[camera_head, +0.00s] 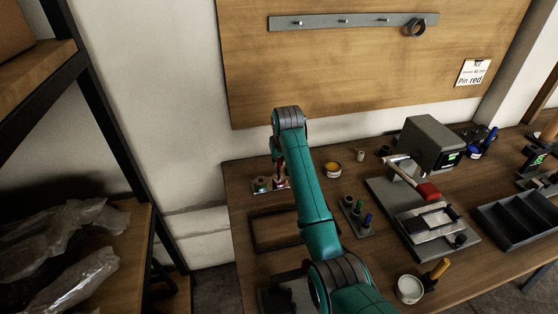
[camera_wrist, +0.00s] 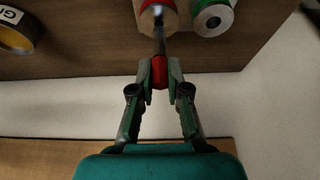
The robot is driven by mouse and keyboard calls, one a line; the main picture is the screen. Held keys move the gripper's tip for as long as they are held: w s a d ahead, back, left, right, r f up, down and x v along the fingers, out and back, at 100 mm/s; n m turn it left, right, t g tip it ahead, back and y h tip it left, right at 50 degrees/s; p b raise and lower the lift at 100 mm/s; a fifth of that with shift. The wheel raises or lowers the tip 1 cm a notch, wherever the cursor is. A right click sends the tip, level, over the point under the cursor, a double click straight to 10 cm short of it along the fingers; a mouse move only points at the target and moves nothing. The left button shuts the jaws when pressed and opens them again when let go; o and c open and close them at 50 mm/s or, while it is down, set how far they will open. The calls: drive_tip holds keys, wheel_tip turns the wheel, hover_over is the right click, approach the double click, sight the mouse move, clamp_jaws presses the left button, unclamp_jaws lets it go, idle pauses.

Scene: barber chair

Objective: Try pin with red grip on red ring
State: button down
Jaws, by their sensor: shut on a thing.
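My gripper (camera_wrist: 160,72) is shut on the red grip (camera_wrist: 160,72) of a pin in the wrist view. The pin's grey shaft (camera_wrist: 159,42) points away from the jaws to the red ring (camera_wrist: 170,4), a pale round piece with a red band. The shaft's end overlaps this ring's face; I cannot tell if it is inside the hole. The green-banded ring (camera_wrist: 213,19) with a dark hole stands beside it. In the head view the red ring (camera_head: 281,184) and green ring (camera_head: 261,185) sit at the left back of the bench, under my gripper (camera_head: 278,176), which is small there.
A sign (camera_head: 473,72) reads "Pin red".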

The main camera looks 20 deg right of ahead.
drive_tip(key=shift+f, duration=0.55)
idle(1.4)
drive_tip(key=shift+r, duration=3.05)
